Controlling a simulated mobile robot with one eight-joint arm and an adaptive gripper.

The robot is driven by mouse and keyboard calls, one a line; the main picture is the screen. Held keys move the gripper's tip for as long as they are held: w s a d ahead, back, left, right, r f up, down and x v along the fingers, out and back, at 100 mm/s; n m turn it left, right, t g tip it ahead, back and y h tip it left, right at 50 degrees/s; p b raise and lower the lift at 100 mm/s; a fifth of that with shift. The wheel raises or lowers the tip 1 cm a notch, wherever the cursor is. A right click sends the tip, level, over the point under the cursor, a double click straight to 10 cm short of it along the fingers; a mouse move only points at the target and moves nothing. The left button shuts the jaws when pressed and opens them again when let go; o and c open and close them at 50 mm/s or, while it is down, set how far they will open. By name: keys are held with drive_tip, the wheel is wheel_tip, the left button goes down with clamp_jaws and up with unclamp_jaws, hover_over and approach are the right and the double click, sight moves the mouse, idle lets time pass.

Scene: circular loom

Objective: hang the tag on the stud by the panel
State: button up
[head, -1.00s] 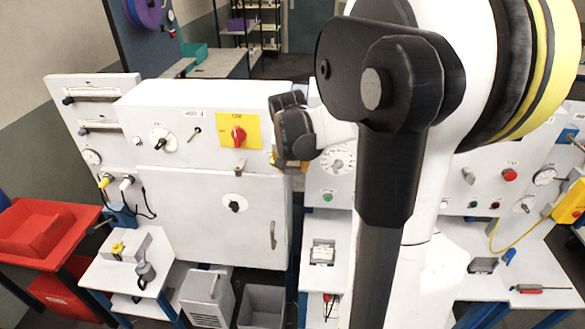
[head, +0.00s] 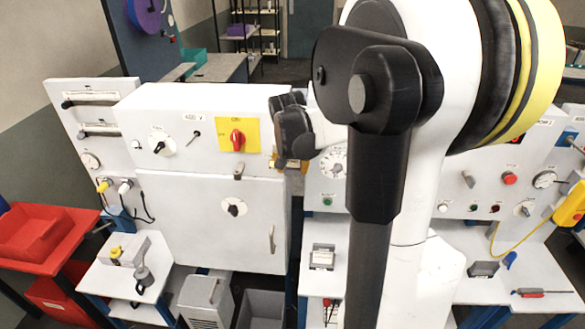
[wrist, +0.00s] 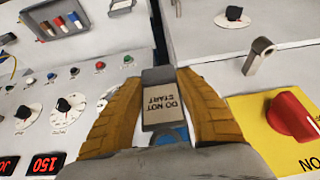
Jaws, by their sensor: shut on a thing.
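My gripper (wrist: 160,85) is shut on a tag (wrist: 162,105), a pale label with a dark border reading "DO NOT START", upside down in the wrist view. The tag sits between the two ochre fingers, with a bit of blue below it. In the head view my gripper (head: 291,164) is in front of the right edge of the white cabinet, right of the red switch. A grey peg with a rounded, holed end (wrist: 258,55) stands out from the cabinet right of the tag, apart from it. It also shows below the switch (head: 239,170). I cannot tell if this is the stud.
The red rotary switch (wrist: 293,115) on its yellow plate sticks out close to the right finger. A panel with dials and buttons (wrist: 65,105) lies to the left. The cabinet door (head: 190,215) has a knob and a handle. My arm hides much of the right panel.

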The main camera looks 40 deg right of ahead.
drive_tip(key=shift+w+d, duration=0.15)
drive_tip(key=shift+f+b, duration=0.2)
drive_tip(key=shift+b, duration=0.1)
idle(0.3)
drive_tip(key=o, duration=1.3)
drive_tip(key=shift+s+a+r+p, duration=0.6)
drive_tip(key=shift+r+p, duration=0.25)
drive_tip(key=shift+r, duration=0.2)
drive_tip(key=shift+s+a+r+p, duration=0.45)
drive_tip(key=shift+a+r+p, duration=0.3)
drive_tip(key=shift+r, duration=0.35)
drive_tip(key=shift+s+a+r+p, duration=0.55)
drive_tip(key=shift+r+p, duration=0.35)
drive_tip(key=shift+r, duration=0.15)
